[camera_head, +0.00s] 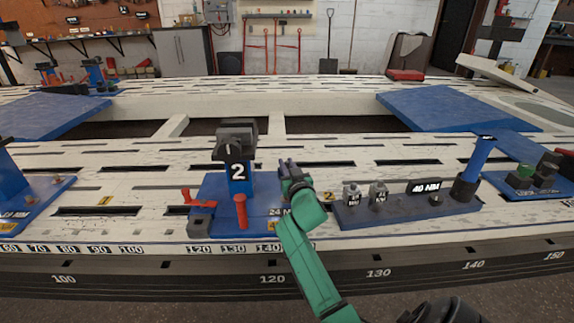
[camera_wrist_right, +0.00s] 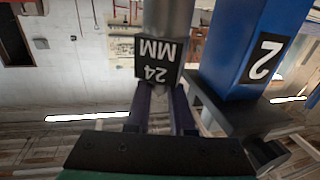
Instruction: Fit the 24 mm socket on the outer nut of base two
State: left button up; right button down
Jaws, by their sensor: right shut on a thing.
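Base two (camera_head: 237,190) is a blue clamp post with a white "2" on a blue plate at the bench's near edge. My right gripper (camera_head: 290,168) is just right of the post, above the plate. In the right wrist view its purple fingers (camera_wrist_right: 160,110) are shut on the 24 mm socket (camera_wrist_right: 158,62), a grey cylinder with a black "24 MM" label. The blue post (camera_wrist_right: 235,50) stands close beside the socket, apart from it. My arm hides that part; I cannot make out the outer nut. My left gripper is not in view.
A dark tray (camera_head: 400,213) right of my forearm holds two grey sockets (camera_head: 352,194) (camera_head: 379,193), a "40 NM" plate and a blue-handled upright tool (camera_head: 475,168). A red lever (camera_head: 200,200) and red post (camera_head: 241,212) stand on base two's plate.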

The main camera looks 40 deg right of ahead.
jog(key=shift+r+p, duration=0.15)
jog(key=shift+p, duration=0.4)
dwell(1.1)
jog(key=shift+f+b, duration=1.45)
jog(key=shift+f, duration=0.5)
jog(key=c, duration=0.7)
grip_release()
